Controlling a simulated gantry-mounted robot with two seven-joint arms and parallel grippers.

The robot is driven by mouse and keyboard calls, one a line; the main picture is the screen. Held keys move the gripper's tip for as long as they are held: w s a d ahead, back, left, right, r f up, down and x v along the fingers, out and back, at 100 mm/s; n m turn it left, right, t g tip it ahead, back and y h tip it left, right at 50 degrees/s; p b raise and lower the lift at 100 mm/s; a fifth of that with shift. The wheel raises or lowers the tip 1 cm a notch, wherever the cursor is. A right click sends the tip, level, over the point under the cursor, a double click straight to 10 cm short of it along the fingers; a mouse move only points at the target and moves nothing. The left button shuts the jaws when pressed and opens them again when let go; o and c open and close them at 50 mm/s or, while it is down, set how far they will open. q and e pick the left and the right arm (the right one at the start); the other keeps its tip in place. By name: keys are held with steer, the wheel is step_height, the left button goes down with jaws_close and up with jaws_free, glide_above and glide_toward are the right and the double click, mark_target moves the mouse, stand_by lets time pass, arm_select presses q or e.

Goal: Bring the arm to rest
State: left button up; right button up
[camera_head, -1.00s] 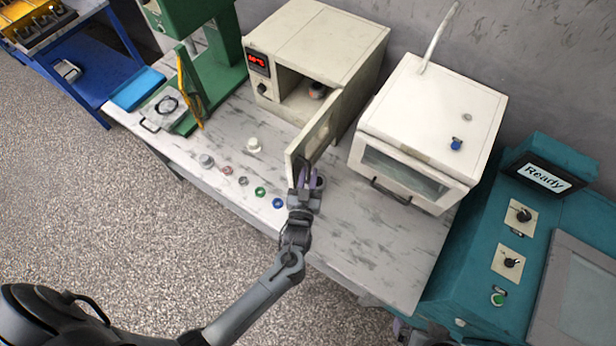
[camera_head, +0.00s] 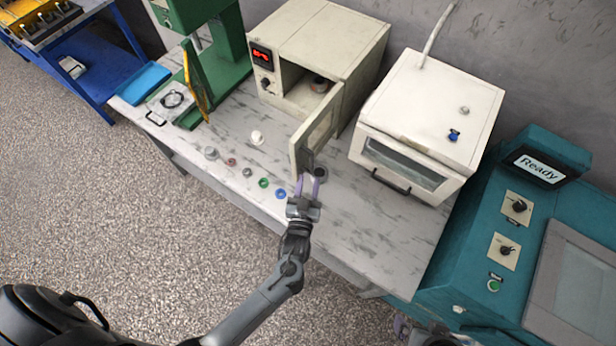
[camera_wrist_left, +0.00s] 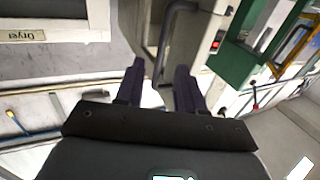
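My left gripper (camera_head: 307,184) is just in front of the open door (camera_head: 316,131) of the cream oven, low over the bench. Its two purple fingers are apart, with nothing seen held. A dark grey door handle (camera_head: 307,160) is just beyond the fingertips. In the left wrist view the fingers (camera_wrist_left: 160,75) are spread, and a grey curved handle (camera_wrist_left: 168,40) shows between and beyond them; contact cannot be told.
The cream oven (camera_head: 320,40) holds a small dark part (camera_head: 319,84). Several small rings and a white part (camera_head: 257,137) lie on the marble bench (camera_head: 350,225). A white dryer (camera_head: 433,120) stands right of the door. A teal machine (camera_head: 470,270) reading "Ready" stands farther right.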

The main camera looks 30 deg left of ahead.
arm_select(q)
steer(key=shift+s+d, duration=0.15)
steer(key=shift+s, duration=0.4)
arm_select(e)
steer(key=shift+s+r, duration=0.1)
steer(key=shift+s, duration=0.2)
steer(key=shift+r, duration=0.1)
